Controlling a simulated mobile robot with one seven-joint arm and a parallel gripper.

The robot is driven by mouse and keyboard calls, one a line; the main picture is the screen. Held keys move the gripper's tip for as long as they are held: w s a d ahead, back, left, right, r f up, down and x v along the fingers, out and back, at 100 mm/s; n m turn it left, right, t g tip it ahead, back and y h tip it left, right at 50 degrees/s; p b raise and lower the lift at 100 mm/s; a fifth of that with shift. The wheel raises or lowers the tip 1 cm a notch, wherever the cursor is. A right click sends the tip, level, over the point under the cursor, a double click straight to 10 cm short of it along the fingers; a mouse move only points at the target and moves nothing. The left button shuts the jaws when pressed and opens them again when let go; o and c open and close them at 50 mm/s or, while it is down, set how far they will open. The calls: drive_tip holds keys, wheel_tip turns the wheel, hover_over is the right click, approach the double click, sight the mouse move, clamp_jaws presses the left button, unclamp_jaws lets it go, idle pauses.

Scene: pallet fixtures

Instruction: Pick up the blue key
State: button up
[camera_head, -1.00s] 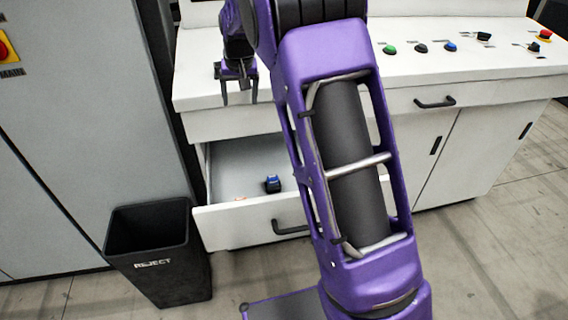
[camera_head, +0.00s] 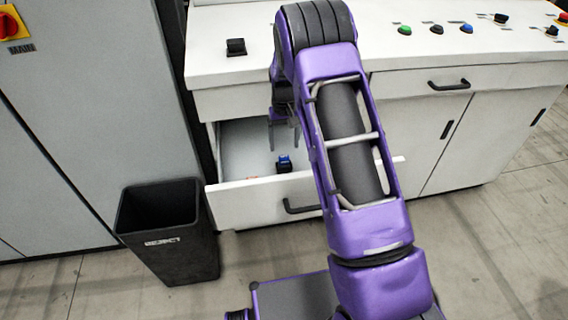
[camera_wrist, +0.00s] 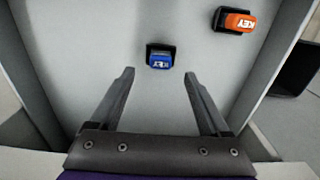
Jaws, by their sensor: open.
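The blue key (camera_wrist: 160,61), marked KEY, sits in a dark holder on the floor of the open drawer (camera_head: 243,203). It also shows in the head view (camera_head: 285,160), just below my gripper (camera_head: 284,120). In the wrist view my gripper (camera_wrist: 158,80) is open and empty. The blue key lies ahead of its two fingertips, roughly centred between them and apart from both. An orange key (camera_wrist: 239,22), also marked KEY, sits in another dark holder at the upper right of the drawer.
A black REJECT bin (camera_head: 165,220) stands left of the drawer. Above it, the white countertop (camera_head: 215,60) holds a black block (camera_head: 236,47) and several coloured buttons at the right. The drawer walls bound the space around my fingers. A grey cabinet (camera_head: 75,120) stands at the left.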

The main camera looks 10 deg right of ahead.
sight(284, 155)
drive_tip(key=shift+w+f, duration=0.15)
drive_tip(key=shift+f, duration=1.55)
drive_tip(key=shift+w+f, duration=0.1)
drive_tip(key=shift+f, duration=1.55)
clamp_jaws()
